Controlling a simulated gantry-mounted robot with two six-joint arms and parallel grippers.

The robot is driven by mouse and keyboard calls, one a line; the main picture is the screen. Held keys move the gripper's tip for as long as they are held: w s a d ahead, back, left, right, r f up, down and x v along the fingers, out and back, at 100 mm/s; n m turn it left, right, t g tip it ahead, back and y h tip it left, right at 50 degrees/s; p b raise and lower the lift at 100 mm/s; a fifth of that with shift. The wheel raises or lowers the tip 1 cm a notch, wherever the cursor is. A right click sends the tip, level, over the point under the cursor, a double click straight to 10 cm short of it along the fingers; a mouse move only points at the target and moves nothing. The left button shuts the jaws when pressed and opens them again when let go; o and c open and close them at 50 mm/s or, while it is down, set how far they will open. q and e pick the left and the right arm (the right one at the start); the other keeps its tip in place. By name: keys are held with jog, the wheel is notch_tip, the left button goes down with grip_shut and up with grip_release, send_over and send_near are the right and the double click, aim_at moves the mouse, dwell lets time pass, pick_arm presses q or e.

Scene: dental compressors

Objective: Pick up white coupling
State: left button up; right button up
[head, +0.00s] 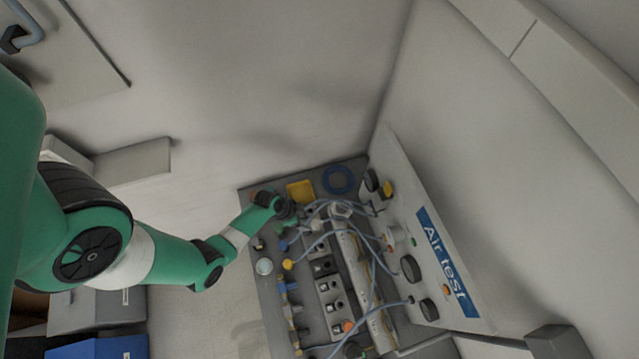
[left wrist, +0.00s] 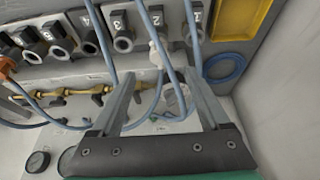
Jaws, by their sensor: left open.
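My left gripper (head: 290,212) reaches over the far end of the bench in the head view; it is small and partly hidden there. In the left wrist view the left gripper (left wrist: 160,76) is open, with its two grey fingers apart and nothing held between them. A small white piece, which looks like the white coupling (left wrist: 156,54), shows just beyond and between the fingertips, beside a pale blue hose. The hose partly covers it. I cannot tell whether a finger touches it. My right gripper is not in view.
Pale blue hoses (left wrist: 110,45) cross the work area close to the fingers. A row of numbered black-and-grey ports (left wrist: 123,42) lies beyond. A yellow tray (head: 300,191) and a blue hose coil (head: 339,180) sit at the bench's far end. The "Air test" panel (head: 440,262) stands along the right.

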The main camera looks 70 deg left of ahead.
aim_at(315, 223)
pick_arm(q)
jog(key=b+x, duration=0.4)
jog(key=x, duration=0.1)
jog(key=shift+s+f+b, duration=0.1)
jog(key=shift+f+b, duration=0.05)
jog(key=shift+b, duration=0.15)
jog(key=shift+w+f+b, duration=0.2)
jog(key=shift+f+b, duration=0.15)
jog(key=shift+b, duration=0.05)
jog(key=shift+w, duration=0.1)
jog(key=b+x, duration=0.3)
jog(key=shift+w+d+f, duration=0.1)
jog(key=shift+d+f, duration=0.05)
jog(key=shift+f, duration=0.25)
jog(key=shift+w+f, duration=0.35)
jog(key=shift+f, duration=0.15)
grip_shut()
